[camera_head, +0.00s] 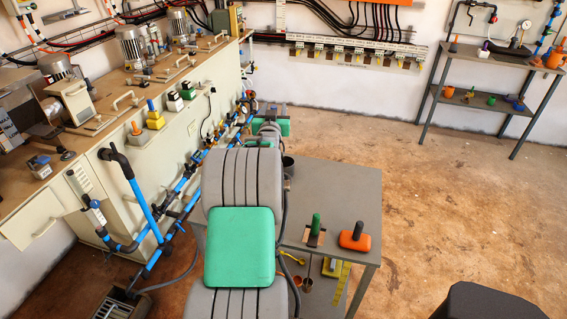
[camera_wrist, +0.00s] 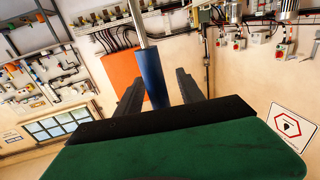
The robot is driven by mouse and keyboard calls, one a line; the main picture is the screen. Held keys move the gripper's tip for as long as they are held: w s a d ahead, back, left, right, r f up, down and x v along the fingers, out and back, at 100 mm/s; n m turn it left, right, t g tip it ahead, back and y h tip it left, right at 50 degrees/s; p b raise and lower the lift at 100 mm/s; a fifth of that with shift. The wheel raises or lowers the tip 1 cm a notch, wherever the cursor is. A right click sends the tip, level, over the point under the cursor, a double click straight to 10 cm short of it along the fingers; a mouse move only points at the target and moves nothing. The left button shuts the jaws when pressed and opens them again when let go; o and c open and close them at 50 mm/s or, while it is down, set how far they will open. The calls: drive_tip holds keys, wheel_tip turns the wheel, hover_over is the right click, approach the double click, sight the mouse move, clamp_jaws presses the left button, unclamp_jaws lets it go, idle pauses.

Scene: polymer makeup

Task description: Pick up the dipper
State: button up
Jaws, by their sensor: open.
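My gripper (camera_wrist: 158,76) is open, with its two dark fingers spread apart in the wrist view. A blue cylinder (camera_wrist: 152,82) with a thin metal rod above it shows between the fingers; neither finger visibly touches it. It may be the dipper's handle, but I cannot tell. In the head view the gripper is mostly hidden behind my arm, past the far side of the grey table. Below the tabletop's near edge are a small yellow cup-like thing (camera_head: 292,258) and a copper-coloured cup (camera_head: 307,284); I cannot tell whether either is a dipper.
The grey table (camera_head: 340,195) carries a green-handled tool (camera_head: 316,226) and an orange tool (camera_head: 355,238). A dark cup (camera_head: 288,164) stands by my arm. A long bench (camera_head: 165,130) with blue pipes is on the left, a shelf rack (camera_head: 485,60) at back right.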

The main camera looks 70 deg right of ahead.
drive_tip(key=shift+s+d+f, duration=0.1)
drive_tip(key=shift+s+d, duration=0.05)
drive_tip(key=shift+d, duration=0.2)
drive_tip(key=shift+w+a, duration=0.2)
drive_tip(key=shift+a, duration=0.05)
drive_tip(key=shift+c, duration=1)
drive_tip(key=shift+d, duration=0.1)
drive_tip(key=c, duration=0.4)
clamp_jaws()
drive_tip(key=shift+r, duration=0.2)
